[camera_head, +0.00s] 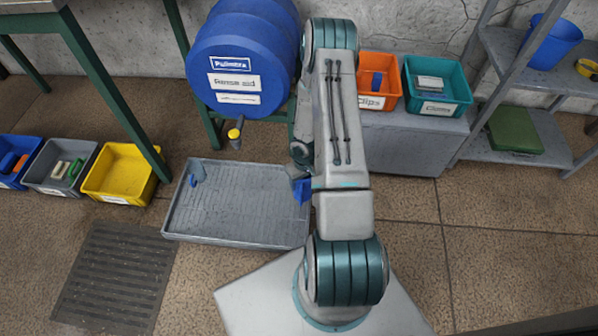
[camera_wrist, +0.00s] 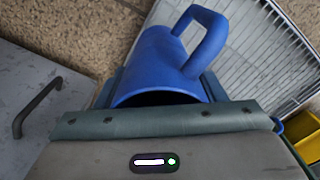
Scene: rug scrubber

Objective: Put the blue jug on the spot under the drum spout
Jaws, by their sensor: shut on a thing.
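The blue jug (camera_wrist: 158,62) is in my gripper (camera_wrist: 163,88), seen in the wrist view with its handle toward the top. The jaws are shut on it, one finger on each side. In the head view only a small part of the jug (camera_head: 302,190) shows beside my arm, over the right end of the grey tray; most of my gripper is hidden there. The blue drum (camera_head: 240,60) lies on a green stand, and its yellow-tipped spout (camera_head: 235,134) is left of the jug, above the tray's back edge. I cannot make out a marked spot under it.
The grey ribbed tray (camera_head: 240,205) lies on the floor, with a small blue item (camera_head: 193,180) at its left. A yellow bin (camera_head: 120,172) and other bins stand left. An orange bin (camera_head: 378,82) and a teal bin (camera_head: 437,85) sit on a grey cabinet (camera_head: 405,148). Floor at right is clear.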

